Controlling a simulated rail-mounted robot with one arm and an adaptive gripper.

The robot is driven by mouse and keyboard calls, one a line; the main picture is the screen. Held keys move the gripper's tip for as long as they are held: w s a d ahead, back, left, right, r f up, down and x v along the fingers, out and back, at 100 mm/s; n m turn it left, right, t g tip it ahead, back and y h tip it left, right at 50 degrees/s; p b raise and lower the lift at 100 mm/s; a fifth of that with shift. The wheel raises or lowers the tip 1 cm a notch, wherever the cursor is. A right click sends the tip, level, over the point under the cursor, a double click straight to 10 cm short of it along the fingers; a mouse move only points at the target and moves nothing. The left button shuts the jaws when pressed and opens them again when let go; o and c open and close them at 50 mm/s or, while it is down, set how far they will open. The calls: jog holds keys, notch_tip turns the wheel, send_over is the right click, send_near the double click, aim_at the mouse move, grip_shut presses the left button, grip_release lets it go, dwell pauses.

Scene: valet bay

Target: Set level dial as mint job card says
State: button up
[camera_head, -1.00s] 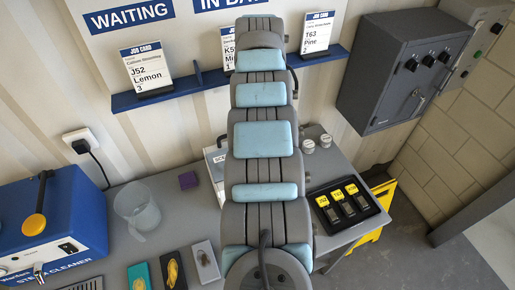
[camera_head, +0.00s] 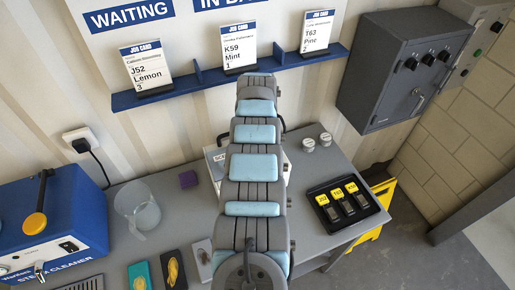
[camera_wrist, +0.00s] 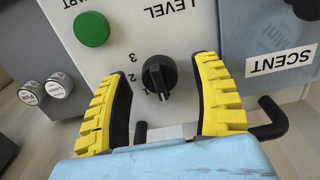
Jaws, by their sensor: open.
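The mint job card (camera_head: 238,48) stands on the blue wall rail in the head view and reads K59, Mint, 1. The level dial (camera_wrist: 158,78) is a black knob on a light panel, upside down in the wrist view. Numerals including 3 and 2 show left of it. A pale line on the knob runs toward the bottom of the picture. My gripper (camera_wrist: 164,85) is open, with its yellow fingers on either side of the dial and a visible gap to each. In the head view my arm hides the dial and gripper.
A green button (camera_wrist: 91,29) sits beside the dial on the panel. Two small jars (camera_wrist: 58,82) stand at left. A blue steam cleaner (camera_head: 60,220) and clear jug (camera_head: 137,207) stand on the bench.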

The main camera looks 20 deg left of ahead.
jog(key=shift+f, duration=0.2)
grip_shut()
jog(key=shift+m, duration=0.4)
jog(key=m, duration=0.3)
jog(key=shift+m, duration=0.4)
jog(key=shift+f+m+b, duration=0.1)
jog(key=shift+m+b, duration=0.3)
jog(key=shift+m, duration=1.7)
